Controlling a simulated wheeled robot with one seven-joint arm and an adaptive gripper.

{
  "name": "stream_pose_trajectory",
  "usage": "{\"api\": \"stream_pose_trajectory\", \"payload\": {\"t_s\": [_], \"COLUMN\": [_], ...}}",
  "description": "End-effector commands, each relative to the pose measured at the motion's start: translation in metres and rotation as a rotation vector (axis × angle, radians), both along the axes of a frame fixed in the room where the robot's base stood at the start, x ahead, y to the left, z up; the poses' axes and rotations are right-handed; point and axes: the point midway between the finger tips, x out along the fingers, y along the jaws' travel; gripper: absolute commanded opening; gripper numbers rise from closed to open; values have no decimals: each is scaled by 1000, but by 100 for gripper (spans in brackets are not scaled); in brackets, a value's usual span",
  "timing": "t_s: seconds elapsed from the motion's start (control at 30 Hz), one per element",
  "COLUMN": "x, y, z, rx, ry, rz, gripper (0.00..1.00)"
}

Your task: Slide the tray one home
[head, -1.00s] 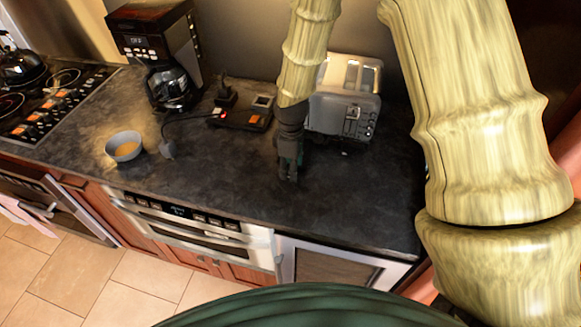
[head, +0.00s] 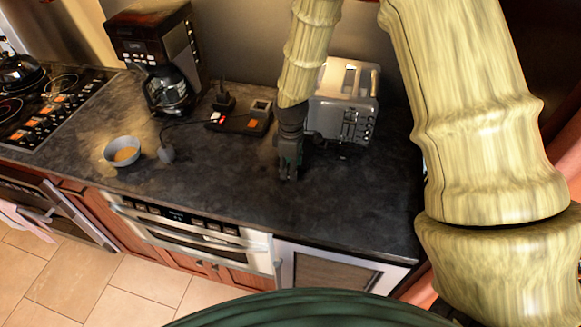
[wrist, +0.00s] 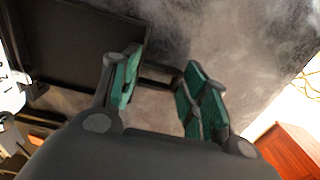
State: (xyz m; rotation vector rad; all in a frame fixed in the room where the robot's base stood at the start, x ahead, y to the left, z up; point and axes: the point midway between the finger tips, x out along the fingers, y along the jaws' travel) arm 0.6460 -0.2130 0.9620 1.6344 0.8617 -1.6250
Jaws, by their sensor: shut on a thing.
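A flat black tray (wrist: 75,45) with a raised rim fills the upper left of the wrist view, lying low over the dark counter. A dark bar (wrist: 158,76) at its right edge reaches between my fingers. My gripper (wrist: 155,92) is shut on this bar, with one green pad on each side. In the head view my gripper (head: 289,176) points down at the counter, just left of and in front of the silver toaster (head: 340,112). The tray is hard to make out there, as my gripper and arm cover that spot.
A black device (head: 240,118) with a cable, a coffee maker (head: 160,60) and a grey bowl (head: 122,152) stand to the left on the counter (head: 230,175). A microwave drawer front (head: 190,235) is below the front edge. The counter in front of my gripper is clear.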

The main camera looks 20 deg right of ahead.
Motion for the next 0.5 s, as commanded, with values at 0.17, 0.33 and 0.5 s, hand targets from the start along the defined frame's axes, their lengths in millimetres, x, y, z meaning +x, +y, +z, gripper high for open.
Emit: {"api": "stream_pose_trajectory", "payload": {"t_s": [0.17,0.33,0.5], "x": [5,9,13], "y": [-3,-6,-9], "z": [0,0,0], "rx": [0,-1,-1], "ry": [0,1,1], "rz": [0,0,0], "gripper": [0,0,0]}}
